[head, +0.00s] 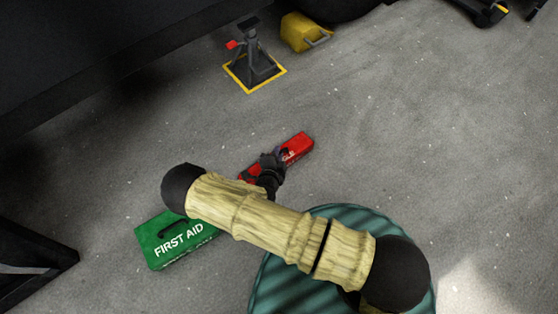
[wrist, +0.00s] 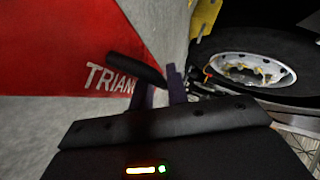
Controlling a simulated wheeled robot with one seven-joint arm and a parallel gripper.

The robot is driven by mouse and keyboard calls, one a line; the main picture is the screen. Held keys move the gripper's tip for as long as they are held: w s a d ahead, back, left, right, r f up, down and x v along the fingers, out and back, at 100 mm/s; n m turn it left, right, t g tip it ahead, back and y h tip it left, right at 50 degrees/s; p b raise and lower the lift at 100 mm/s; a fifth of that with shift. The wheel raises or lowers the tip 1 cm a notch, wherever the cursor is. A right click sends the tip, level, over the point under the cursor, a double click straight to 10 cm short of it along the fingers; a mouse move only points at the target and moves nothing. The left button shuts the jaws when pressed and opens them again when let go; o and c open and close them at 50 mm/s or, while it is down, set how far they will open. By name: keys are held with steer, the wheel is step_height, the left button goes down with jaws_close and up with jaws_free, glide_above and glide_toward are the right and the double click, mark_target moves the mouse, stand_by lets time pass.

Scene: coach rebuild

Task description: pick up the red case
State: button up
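The red case (head: 299,146) lies on the grey concrete floor near the middle of the head view. It is long and narrow, with a white mark on it. My gripper (head: 279,157) is over its middle and hides part of it. In the wrist view the red case (wrist: 65,35) fills the upper left, with white lettering reading "TRIAN" before my dark gripper (wrist: 157,82) covers the rest. The fingers are dark and foreshortened. I cannot tell whether they touch the case or how far apart they are.
A green first aid box (head: 180,240) lies left of my arm, partly behind it. A jack stand (head: 257,65) on a yellow-edged base and a yellow chock (head: 304,33) stand farther back. A wheel (wrist: 265,70) shows in the wrist view. The floor to the right is clear.

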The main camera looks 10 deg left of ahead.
steer(key=shift+s+a, duration=0.15)
steer(key=shift+a, duration=0.05)
steer(key=shift+c, duration=0.5)
steer(key=shift+s, duration=0.1)
jaws_close()
steer(key=shift+w+d, duration=0.2)
steer(key=shift+w, duration=0.05)
steer(key=shift+a, duration=0.1)
